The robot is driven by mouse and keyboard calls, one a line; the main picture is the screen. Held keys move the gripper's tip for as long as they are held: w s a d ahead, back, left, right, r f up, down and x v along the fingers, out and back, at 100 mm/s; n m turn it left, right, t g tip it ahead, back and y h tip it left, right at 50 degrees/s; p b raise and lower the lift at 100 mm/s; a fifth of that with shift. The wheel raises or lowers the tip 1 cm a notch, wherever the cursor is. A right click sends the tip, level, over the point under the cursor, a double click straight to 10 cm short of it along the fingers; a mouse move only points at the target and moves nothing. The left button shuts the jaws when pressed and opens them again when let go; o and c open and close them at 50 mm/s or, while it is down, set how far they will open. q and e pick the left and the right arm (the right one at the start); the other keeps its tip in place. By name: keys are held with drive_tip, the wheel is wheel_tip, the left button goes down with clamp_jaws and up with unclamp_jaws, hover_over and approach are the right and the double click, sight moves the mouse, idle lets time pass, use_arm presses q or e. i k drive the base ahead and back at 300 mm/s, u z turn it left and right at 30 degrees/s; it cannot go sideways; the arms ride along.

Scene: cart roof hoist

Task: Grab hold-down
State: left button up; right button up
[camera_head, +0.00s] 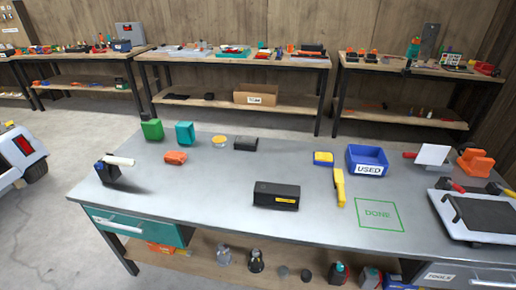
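Neither of my grippers shows in the head view. No part on the workbench (215,205) is labelled as a hold-down, so I cannot tell for sure which one it is. A black clamp-like device with a white bar (112,170) stands at the bench's left end. A black box with a yellow label (276,195) sits near the middle front. A yellow tool (339,187) lies to its right, beside a blue and yellow block (323,158). An orange bracket-like part (475,162) stands at the right end.
A blue bin marked USED (368,169), a green DONE square (378,213) and a tray with a dark panel (478,214) take up the right side. Green (152,130), teal (185,132) and orange (175,158) parts stand back left. The front left bench top is clear.

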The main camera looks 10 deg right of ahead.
sight(268, 194)
drive_tip(key=k, duration=1.15)
drive_tip(key=z, duration=1.2)
drive_tip(key=i, duration=1.7)
drive_tip(key=u, duration=0.5)
